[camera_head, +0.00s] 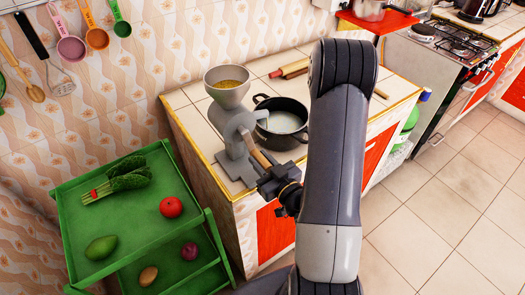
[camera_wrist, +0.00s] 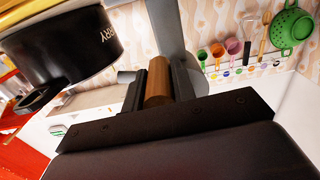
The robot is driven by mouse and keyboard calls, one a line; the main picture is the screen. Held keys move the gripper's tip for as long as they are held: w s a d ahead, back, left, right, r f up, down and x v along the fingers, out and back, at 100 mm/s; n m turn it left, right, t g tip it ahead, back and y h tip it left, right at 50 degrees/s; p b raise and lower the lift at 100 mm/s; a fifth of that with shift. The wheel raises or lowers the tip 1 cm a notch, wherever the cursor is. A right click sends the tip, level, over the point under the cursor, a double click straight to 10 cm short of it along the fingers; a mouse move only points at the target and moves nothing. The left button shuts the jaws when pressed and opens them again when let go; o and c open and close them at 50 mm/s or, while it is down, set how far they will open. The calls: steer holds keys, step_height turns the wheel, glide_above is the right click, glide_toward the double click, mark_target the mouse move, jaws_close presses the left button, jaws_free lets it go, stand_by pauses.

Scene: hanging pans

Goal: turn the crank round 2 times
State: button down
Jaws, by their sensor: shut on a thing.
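A grey grinder (camera_head: 236,130) with a funnel of yellowish grain (camera_head: 228,82) stands at the left front corner of the tiled counter. Its crank has a wooden handle (camera_head: 257,154), which slants down from the grinder's body towards my gripper (camera_head: 270,176). My gripper is shut on the handle. In the wrist view the brown handle (camera_wrist: 158,82) lies between the two dark fingers, with a grey metal part of the grinder (camera_wrist: 166,28) beyond it. The rest of the crank arm is partly hidden.
A black pot (camera_head: 281,122) with pale contents stands close right of the grinder; it also looms at upper left in the wrist view (camera_wrist: 60,50). A green rack (camera_head: 98,222) with vegetables stands at left. A rolling pin (camera_head: 290,69) lies behind. Utensils hang on the wall.

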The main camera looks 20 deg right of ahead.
steer(key=shift+a+r+m+p, duration=0.25)
steer(key=shift+m+p, duration=0.15)
steer(key=shift+p, duration=0.55)
steer(key=shift+s+a+f+p, duration=0.15)
steer(key=shift+f+p, duration=0.1)
steer(key=shift+p, duration=0.15)
steer(key=c, duration=1.2)
jaws_free()
steer(key=shift+o, duration=0.2)
